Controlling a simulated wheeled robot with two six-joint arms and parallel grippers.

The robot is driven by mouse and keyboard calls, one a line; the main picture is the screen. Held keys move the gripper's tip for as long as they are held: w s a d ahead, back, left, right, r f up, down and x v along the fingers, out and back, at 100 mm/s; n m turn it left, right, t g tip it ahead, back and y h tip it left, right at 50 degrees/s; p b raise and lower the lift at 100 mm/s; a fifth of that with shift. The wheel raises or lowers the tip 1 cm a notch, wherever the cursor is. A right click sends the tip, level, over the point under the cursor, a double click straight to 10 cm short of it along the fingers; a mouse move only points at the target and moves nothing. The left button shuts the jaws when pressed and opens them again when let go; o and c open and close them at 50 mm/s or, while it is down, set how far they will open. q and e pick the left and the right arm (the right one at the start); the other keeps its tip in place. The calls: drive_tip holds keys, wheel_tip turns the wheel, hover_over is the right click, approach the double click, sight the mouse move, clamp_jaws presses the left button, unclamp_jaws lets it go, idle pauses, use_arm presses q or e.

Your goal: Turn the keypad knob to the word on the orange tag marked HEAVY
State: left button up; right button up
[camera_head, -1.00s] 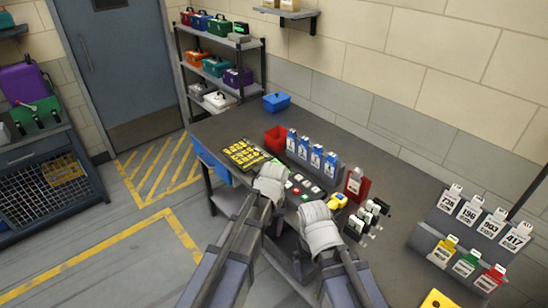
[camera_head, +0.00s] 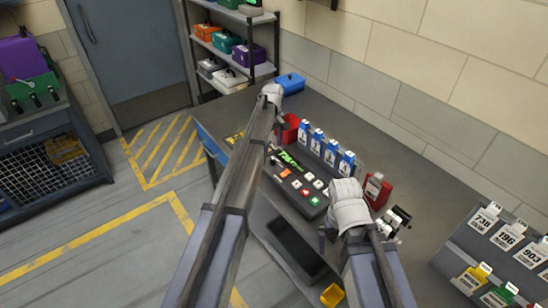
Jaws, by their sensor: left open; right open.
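A dark keypad panel (camera_head: 312,206) lies on the near part of the bench, with green display text and several white, red, green and orange buttons. Its knob is too small to pick out, and its left end is partly hidden by my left arm. No orange tag reading HEAVY can be made out. My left gripper (camera_head: 273,96) is open, reaching past the keypad, in front of the blue box and beside the red bin in the picture. My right gripper (camera_head: 347,208) is open near the keypad's right end, left of the red tag-like container (camera_head: 377,190). Neither appears to hold anything.
Blue-and-white cartons (camera_head: 331,152) line up behind the keypad. A red bin (camera_head: 291,128) and a blue box (camera_head: 291,82) stand farther back. A numbered rack (camera_head: 470,257) is at the right. A yellow pad (camera_head: 234,138) is mostly hidden by my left arm.

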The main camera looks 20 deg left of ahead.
sight(273, 159)
use_arm(q)
wheel_tip(273, 159, down, 8)
drive_tip(key=b, duration=0.7)
drive_tip(key=shift+r, duration=0.2)
drive_tip(key=shift+r, duration=0.1)
clamp_jaws()
